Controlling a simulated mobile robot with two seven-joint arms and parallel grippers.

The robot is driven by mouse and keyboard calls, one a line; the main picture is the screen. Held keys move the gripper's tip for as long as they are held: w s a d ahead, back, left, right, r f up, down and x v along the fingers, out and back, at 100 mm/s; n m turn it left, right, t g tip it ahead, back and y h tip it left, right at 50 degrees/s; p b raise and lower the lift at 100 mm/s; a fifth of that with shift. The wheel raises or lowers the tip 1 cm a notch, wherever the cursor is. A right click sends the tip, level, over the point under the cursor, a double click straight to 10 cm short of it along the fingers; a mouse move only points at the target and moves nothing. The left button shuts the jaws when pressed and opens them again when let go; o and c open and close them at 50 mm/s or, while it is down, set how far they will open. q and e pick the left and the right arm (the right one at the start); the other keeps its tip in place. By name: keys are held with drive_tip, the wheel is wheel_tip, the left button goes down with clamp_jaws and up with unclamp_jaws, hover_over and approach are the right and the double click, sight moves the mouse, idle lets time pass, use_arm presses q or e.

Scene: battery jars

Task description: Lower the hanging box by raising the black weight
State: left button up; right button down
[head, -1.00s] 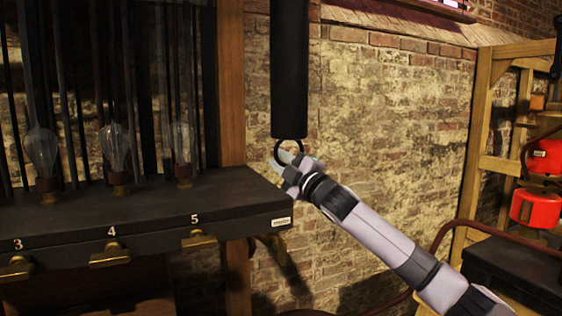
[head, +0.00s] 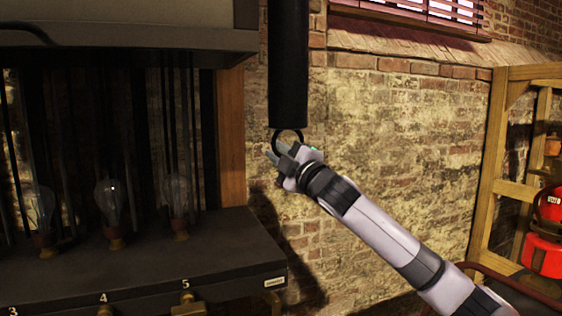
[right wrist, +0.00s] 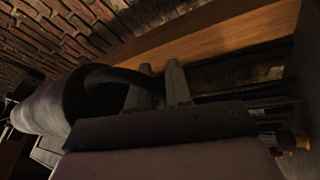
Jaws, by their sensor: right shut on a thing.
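The black weight (head: 288,65) is a long dark cylinder hanging upright in front of the brick wall. A dark ring (head: 289,133) is at its lower end. My right gripper (head: 279,155) is at this ring and shut on it. In the right wrist view the ring (right wrist: 118,73) curves from the weight (right wrist: 52,103) to the fingers (right wrist: 158,90). A grey box with a dark lower edge (head: 130,40), seemingly the hanging box, is at the upper left, above the bulbs. Its top is out of view. My left gripper is out of view.
A dark bench (head: 150,255) with several glass bulbs (head: 110,200), rods and brass clips stands at the left, beside a wooden post (head: 231,135). A wooden frame (head: 487,180) with red containers (head: 545,250) is at the right. The wall area between is open.

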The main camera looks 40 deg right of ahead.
sight(280, 72)
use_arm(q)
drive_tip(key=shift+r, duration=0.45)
use_arm(e)
drive_tip(key=r, duration=1.7)
drive_tip(key=shift+s+d+r, duration=0.15)
drive_tip(key=shift+d+r, duration=0.1)
drive_tip(key=shift+r, duration=0.1)
drive_tip(key=c, duration=1.2)
unclamp_jaws()
drive_tip(key=shift+o, duration=0.2)
drive_tip(key=shift+s, duration=0.15)
drive_tip(key=shift+a+f, duration=0.1)
drive_tip(key=shift+f, duration=0.1)
